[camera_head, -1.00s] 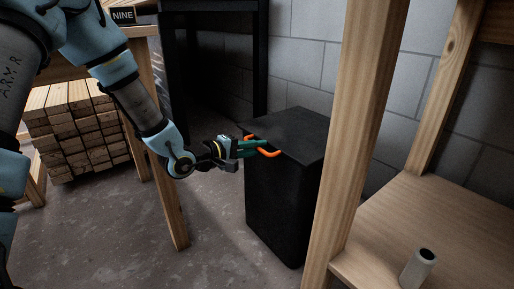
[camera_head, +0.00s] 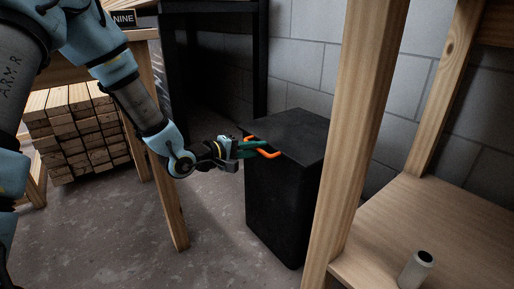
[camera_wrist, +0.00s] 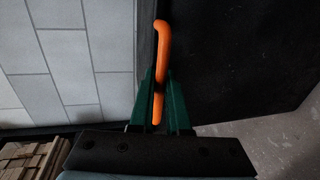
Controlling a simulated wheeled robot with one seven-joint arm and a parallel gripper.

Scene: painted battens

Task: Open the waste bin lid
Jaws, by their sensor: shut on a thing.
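The waste bin (camera_head: 277,205) is a tall black box standing on the floor by the block wall. Its flat black lid (camera_head: 292,131) lies level on top and looks closed. An orange handle (camera_head: 267,153) sticks out from the lid's left edge, and it also shows in the wrist view (camera_wrist: 162,45). My gripper (camera_head: 254,149) reaches in from the left with green fingers, shut on the handle.
A wooden post (camera_head: 352,140) and shelf (camera_head: 430,225) stand close at the right, with a small grey cylinder (camera_head: 417,268) on the shelf. Stacked battens (camera_head: 80,130) and a table leg (camera_head: 165,190) are at the left. The floor before the bin is clear.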

